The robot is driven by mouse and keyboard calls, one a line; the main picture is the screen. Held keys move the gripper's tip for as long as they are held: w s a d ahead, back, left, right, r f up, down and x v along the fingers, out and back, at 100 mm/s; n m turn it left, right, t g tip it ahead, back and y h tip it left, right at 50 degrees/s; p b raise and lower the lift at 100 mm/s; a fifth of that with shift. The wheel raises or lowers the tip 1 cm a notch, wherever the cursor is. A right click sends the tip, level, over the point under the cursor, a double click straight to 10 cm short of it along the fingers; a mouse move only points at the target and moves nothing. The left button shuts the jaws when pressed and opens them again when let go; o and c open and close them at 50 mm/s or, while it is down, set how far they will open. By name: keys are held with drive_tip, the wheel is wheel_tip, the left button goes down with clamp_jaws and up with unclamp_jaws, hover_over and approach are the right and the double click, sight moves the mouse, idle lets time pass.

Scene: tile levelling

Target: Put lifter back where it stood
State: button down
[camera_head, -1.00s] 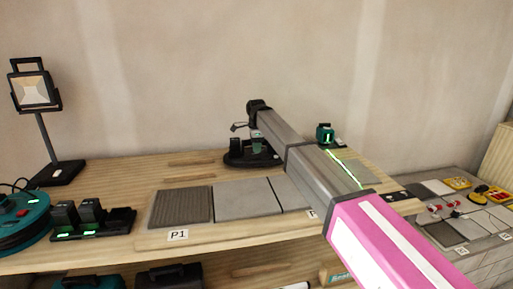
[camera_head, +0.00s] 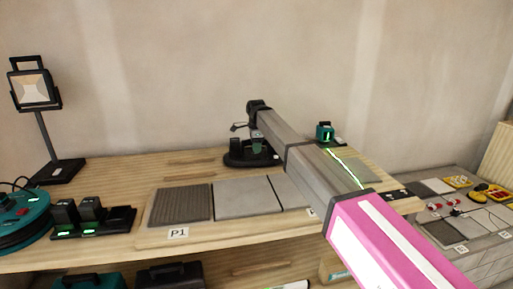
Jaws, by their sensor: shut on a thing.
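The lifter (camera_head: 240,160), a dark suction tool with a wide black base, is at the back of the wooden bench (camera_head: 120,174). My gripper (camera_head: 258,142) is at the far end of my arm, directly over the lifter and shut on it. My arm hides part of the grip. The lifter's base is at or just above the bench top; I cannot tell whether it touches. It looks about level.
Tiles (camera_head: 247,199) lie in a row in front, with a P1 label (camera_head: 178,233). A green laser level (camera_head: 325,133) stands right of my arm. A battery charger (camera_head: 92,222) and work lamp (camera_head: 35,90) stand left. A lower tile surface (camera_head: 482,243) is at right.

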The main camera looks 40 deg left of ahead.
drive_tip(key=c, duration=0.8)
unclamp_jaws()
drive_tip(key=shift+c, duration=0.2)
wheel_tip(320, 180, up, 10)
drive_tip(key=shift+r, duration=0.45)
drive_tip(key=shift+s, duration=0.1)
